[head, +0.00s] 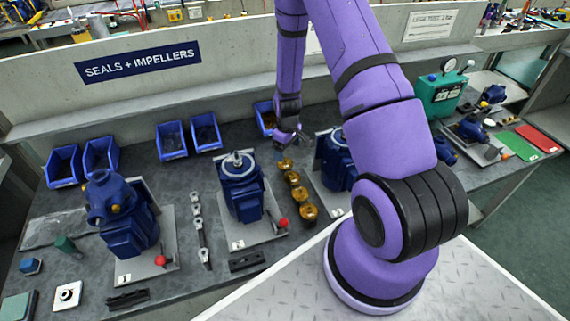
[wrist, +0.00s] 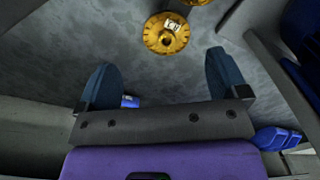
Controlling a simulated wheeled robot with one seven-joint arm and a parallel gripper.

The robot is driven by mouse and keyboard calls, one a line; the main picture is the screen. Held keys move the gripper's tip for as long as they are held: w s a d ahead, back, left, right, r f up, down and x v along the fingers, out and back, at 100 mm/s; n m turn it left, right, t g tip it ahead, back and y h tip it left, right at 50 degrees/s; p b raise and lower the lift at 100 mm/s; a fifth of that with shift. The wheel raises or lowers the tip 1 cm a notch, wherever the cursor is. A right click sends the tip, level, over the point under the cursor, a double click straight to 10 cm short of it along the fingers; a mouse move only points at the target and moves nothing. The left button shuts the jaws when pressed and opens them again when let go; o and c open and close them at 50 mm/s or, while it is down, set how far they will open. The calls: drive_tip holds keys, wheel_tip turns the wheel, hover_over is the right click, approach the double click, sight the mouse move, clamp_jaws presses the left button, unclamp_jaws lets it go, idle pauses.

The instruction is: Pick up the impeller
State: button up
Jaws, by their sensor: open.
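Several brass-gold impellers stand in a row on the grey bench between two blue pumps. The far one (head: 285,164) is closest to my gripper (head: 290,142), and the near one (head: 308,212) is at the row's front end. In the wrist view a gold impeller (wrist: 166,33) with a small white label lies ahead of my gripper (wrist: 160,65), roughly in line with the gap. Part of another impeller (wrist: 200,2) is cut off at the top edge. My gripper's two dark blue fingers are wide apart with nothing between them.
A blue pump (head: 241,187) on a plate stands left of the row, and another (head: 336,160) stands right, partly behind my arm. Blue bins (head: 204,132) line the back of the bench; one (head: 265,117) is close to my gripper. A metal shaft (head: 200,230) lies further left.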

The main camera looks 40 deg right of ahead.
sight(286, 162)
drive_tip(key=shift+s+a+f, duration=0.15)
drive_tip(key=shift+a+f, duration=0.05)
drive_tip(key=shift+f, duration=1.2)
drive_tip(key=shift+s+a+f, duration=0.1)
drive_tip(key=shift+a+f, duration=0.05)
drive_tip(key=shift+f, duration=1.2)
drive_tip(key=c, duration=1)
